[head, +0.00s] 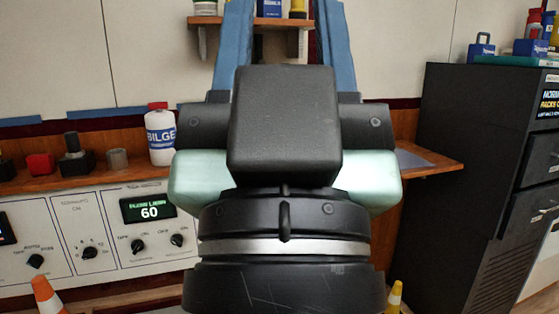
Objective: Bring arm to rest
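My gripper (284,12) fills the middle of the head view, close to the camera. Its two blue fingers point up and stand wide apart, with nothing held between them; their tips reach the top edge of the picture. The black wrist housing below hides much of the wooden counter and the panel behind it.
A wooden counter (60,183) holds a white BILGE bottle (161,138), a red block (40,164) and a dark knobbed device (75,158). A white control panel (110,260) reads 60. A dark cabinet (470,170) stands right. A wall shelf (207,20) hangs behind.

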